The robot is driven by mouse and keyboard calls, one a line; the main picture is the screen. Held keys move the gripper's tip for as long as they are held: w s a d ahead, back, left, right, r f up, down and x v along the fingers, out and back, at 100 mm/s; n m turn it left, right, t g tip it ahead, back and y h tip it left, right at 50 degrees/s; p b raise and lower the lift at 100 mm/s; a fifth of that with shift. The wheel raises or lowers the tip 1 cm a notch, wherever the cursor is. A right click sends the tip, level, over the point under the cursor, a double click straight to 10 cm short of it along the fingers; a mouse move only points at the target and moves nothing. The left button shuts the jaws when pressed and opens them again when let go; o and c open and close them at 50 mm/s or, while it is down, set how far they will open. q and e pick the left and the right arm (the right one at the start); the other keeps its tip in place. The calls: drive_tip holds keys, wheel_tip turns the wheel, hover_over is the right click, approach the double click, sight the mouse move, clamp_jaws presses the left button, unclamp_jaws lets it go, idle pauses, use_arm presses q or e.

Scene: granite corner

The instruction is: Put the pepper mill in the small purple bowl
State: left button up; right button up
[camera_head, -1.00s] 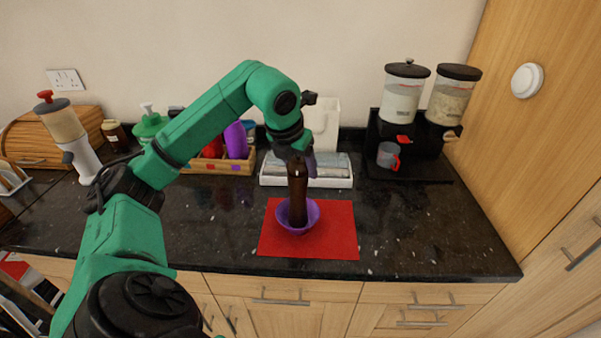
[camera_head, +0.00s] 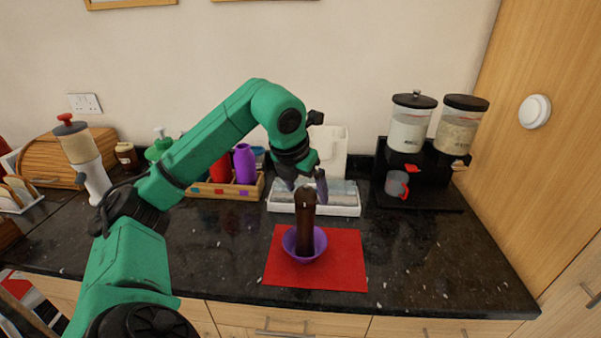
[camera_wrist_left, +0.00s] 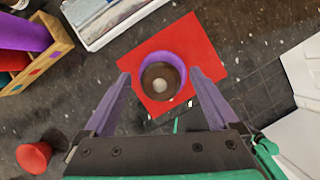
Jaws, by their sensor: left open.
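The dark brown pepper mill (camera_head: 305,225) stands upright in the small purple bowl (camera_head: 290,243), which sits on a red mat (camera_head: 345,262). In the left wrist view the mill's round top (camera_wrist_left: 160,84) shows from above, with the bowl's rim (camera_wrist_left: 165,55) around it. My left gripper (camera_head: 308,184) is open, just above and behind the mill's top. In the left wrist view its two fingers (camera_wrist_left: 160,78) are spread to either side of the mill, apart from it. My right gripper is not in view.
Behind the mat is a white tray (camera_head: 338,207). A wooden box (camera_head: 225,190) with coloured bottles stands to its left, and a dispenser stand (camera_head: 425,190) with two containers to its right. The dark counter right of the mat is clear.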

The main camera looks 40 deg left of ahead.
use_arm(q)
drive_tip(key=p+v, duration=0.1)
drive_tip(key=v, duration=0.7)
drive_tip(key=shift+r, duration=0.35)
drive_tip(key=shift+s+d, duration=0.1)
